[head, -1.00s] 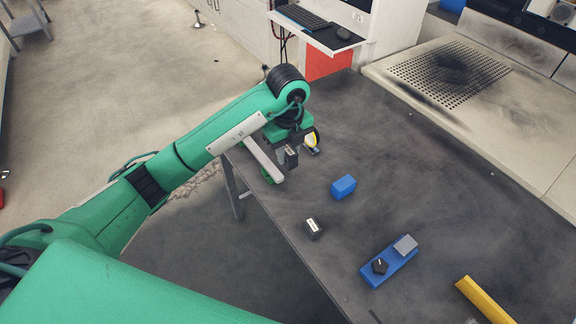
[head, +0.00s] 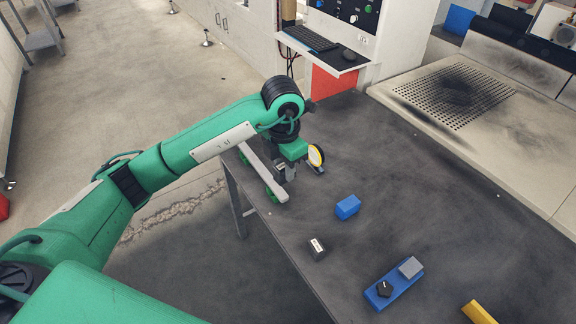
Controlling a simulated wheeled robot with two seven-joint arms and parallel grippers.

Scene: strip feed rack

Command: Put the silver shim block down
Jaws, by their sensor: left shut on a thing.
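My right gripper is not in view.
The table's right-middle is clear.

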